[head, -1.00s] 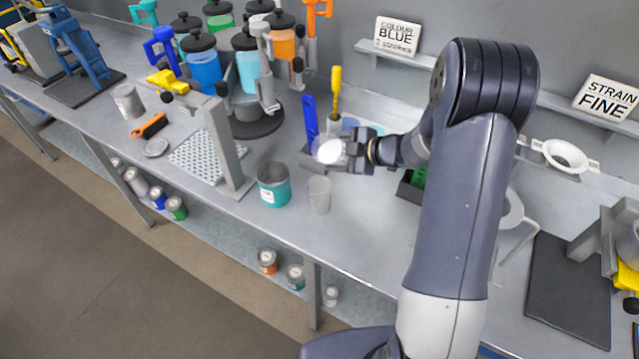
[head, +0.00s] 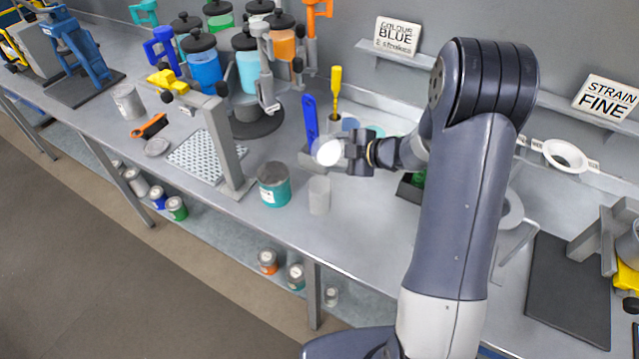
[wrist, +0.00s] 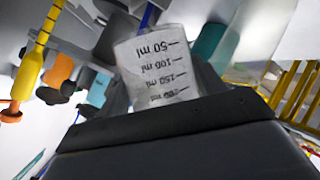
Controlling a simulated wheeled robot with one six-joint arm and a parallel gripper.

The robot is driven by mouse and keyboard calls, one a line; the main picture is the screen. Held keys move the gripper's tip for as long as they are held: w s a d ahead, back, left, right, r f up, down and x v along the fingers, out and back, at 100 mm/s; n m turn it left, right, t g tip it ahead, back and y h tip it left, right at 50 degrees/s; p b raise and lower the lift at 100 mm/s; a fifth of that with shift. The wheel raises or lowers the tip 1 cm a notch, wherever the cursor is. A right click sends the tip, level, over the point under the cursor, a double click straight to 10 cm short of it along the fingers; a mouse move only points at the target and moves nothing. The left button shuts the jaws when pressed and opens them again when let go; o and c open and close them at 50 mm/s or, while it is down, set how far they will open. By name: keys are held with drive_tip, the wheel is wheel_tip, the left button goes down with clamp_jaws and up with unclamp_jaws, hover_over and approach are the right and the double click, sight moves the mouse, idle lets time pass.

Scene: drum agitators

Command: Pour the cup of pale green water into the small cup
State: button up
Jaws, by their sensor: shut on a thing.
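My gripper (head: 350,153) is shut on a clear plastic cup (head: 327,152), held above the bench. The held cup is strongly tipped, with a pale round end facing the camera. In the wrist view the same cup (wrist: 158,65) shows ml markings upside down; no pale green water can be made out in it. A small translucent cup (head: 319,196) stands upright on the bench, below and slightly left of the held cup, apart from it. It looks whitish; its fill level cannot be told.
A teal-banded can (head: 274,185) stands just left of the small cup. A blue upright tool (head: 310,118) and a yellow-handled tool (head: 336,85) stand behind the held cup. A grey post (head: 224,145) stands further left.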

drive_tip(key=shift+f+n+t, duration=0.15)
drive_tip(key=shift+n+t, duration=0.15)
drive_tip(key=shift+n, duration=0.1)
idle(1.3)
drive_tip(key=shift+f+n+t+h+b, duration=0.25)
drive_tip(key=shift+n+t+h+b, duration=0.45)
drive_tip(key=shift+b, duration=2.8)
idle(1.3)
drive_tip(key=r+p, duration=0.1)
drive_tip(key=p, duration=0.2)
drive_tip(key=shift+r, duration=0.1)
drive_tip(key=m+g+p, duration=0.1)
drive_tip(key=p, duration=0.3)
drive_tip(key=shift+w+r+y, duration=0.1)
drive_tip(key=shift+r+y, duration=0.05)
drive_tip(key=shift+y, duration=0.25)
drive_tip(key=shift+m+g+p, duration=0.3)
drive_tip(key=shift+p, duration=0.35)
drive_tip(key=shift+f+b, duration=0.35)
drive_tip(key=shift+b, duration=0.3)
drive_tip(key=shift+y, duration=0.3)
drive_tip(key=shift+r+m+g, duration=0.1)
drive_tip(key=shift+m+g, duration=0.2)
drive_tip(key=shift+m, duration=0.1)
